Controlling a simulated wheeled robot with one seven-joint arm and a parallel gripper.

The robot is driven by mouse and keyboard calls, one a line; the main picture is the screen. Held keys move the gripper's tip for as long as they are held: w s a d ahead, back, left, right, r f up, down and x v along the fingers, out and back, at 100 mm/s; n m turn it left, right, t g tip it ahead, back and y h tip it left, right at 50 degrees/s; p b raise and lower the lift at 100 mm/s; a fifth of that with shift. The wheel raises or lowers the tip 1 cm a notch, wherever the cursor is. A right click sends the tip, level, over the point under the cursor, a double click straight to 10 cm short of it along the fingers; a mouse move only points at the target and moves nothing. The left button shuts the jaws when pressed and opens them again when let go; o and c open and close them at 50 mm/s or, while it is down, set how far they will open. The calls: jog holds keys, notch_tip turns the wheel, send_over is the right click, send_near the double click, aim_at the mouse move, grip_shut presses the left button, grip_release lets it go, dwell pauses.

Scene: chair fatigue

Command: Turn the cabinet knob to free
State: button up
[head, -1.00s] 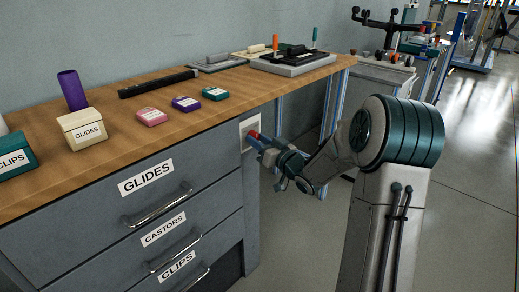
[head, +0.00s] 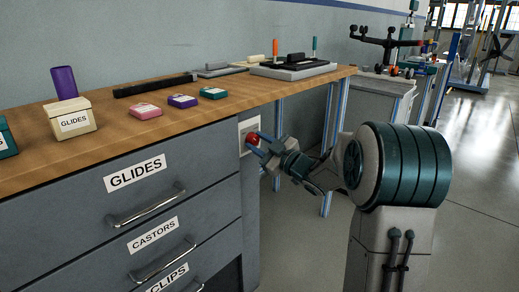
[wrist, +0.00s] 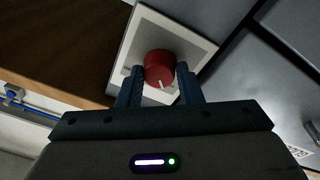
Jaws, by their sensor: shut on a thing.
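The red cabinet knob (head: 253,139) sits on a pale square plate (head: 243,150) on the cabinet's right side, just under the wooden top. In the wrist view the knob (wrist: 159,70) is round, with a white pointer mark on its face, aimed toward my gripper's palm. My gripper (head: 258,145) is at the knob, shut on it. In the wrist view the two blue fingers (wrist: 159,84) stand on either side of the knob. The plate's lettering, if any, is too small to read.
The grey cabinet has drawers labelled GLIDES (head: 137,175), CASTORS (head: 153,235) and CLIPS, with bar handles. The wooden top (head: 60,168) carries small boxes, a purple cup (head: 64,82) and a black bar. Open floor (head: 480,200) lies to the right.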

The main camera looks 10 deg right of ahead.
jog(key=shift+d+n, duration=0.2)
jog(key=shift+n, duration=0.2)
jog(key=o, duration=1)
jog(key=shift+c, duration=0.2)
jog(key=p+v, duration=0.3)
jog(key=v, duration=1)
jog(key=shift+s, duration=0.35)
jog(key=shift+d+f, duration=0.1)
jog(key=shift+d, duration=0.05)
